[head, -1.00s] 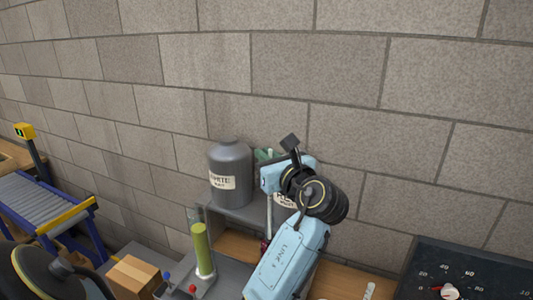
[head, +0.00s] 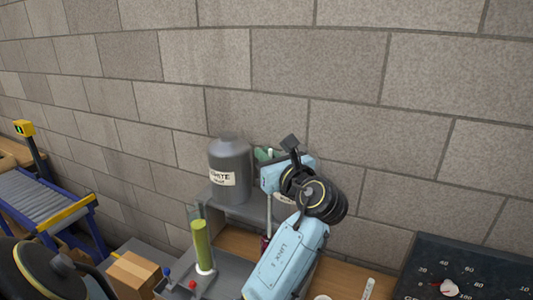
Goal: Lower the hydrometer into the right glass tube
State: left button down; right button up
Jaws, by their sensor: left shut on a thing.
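My left gripper (head: 270,178), at the end of a light blue arm, is shut on the hydrometer (head: 270,153). Its thin pale stem sticks up above the jaws. Below, a narrow upright piece runs down to a dark reddish end (head: 264,243), partly hidden by my arm. A glass tube (head: 202,243) with yellow-green liquid stands upright to the left of the gripper and lower in the picture. The hydrometer is apart from this tube. A second tube cannot be made out; my arm covers the area to the right. My right gripper is not in view.
A grey labelled canister (head: 229,170) stands on a grey shelf behind the gripper. A cardboard box (head: 130,273) is at the lower left, near a roller conveyor (head: 38,205). A dark dial panel (head: 475,275) is at the lower right. A block wall closes the back.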

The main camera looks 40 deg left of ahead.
pick_arm(q)
notch_tip(320, 180, down, 12)
jog(key=b, duration=0.3)
dwell(2.3)
jog(key=c, duration=1.5)
grip_release()
jog(key=shift+o, duration=0.2)
jog(key=b+v, duration=0.2)
jog(key=v, duration=1.1)
jog(key=shift+d, duration=0.2)
